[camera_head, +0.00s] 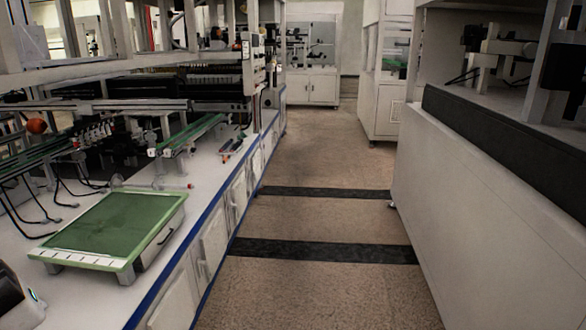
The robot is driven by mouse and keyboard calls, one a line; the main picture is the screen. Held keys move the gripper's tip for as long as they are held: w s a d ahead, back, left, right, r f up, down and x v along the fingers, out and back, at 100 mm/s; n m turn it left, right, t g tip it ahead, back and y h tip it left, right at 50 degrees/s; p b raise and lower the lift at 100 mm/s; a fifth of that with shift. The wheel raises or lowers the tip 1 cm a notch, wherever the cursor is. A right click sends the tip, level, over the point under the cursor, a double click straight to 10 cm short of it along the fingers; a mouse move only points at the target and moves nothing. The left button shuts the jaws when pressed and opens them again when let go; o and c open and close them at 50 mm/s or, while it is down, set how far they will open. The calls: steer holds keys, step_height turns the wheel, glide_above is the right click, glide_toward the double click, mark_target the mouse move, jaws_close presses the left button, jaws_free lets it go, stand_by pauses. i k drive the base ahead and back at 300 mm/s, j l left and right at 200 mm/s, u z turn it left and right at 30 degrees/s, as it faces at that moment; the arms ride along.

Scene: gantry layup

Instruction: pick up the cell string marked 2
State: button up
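I cannot make out a cell string marked 2 in this view. A green flat panel in a pale frame (118,222) lies on short feet on the left bench. A white strip with several segments (76,258) runs along its near edge; any marks on it are too small to read. My gripper is not in view.
The white bench (172,243) with a blue edge runs along the left, carrying rails, black cables and an orange-red ball (37,126). A dark rounded device (14,300) shows at the lower left. Speckled floor (320,225) with dark strips lies open between the bench and a large white cabinet (480,200).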

mark_target(239, 143)
steer(key=i, duration=1.25)
steer(key=i+l+u, duration=0.1)
steer(key=i, duration=1.15)
steer(key=i+l+u, duration=0.1)
steer(key=i+u, duration=0.2)
steer(key=i, duration=0.15)
steer(key=i+l+u, duration=0.25)
steer(key=i, duration=0.2)
steer(key=i+l+u, duration=0.3)
steer(key=i+j, duration=0.05)
steer(key=i, duration=0.05)
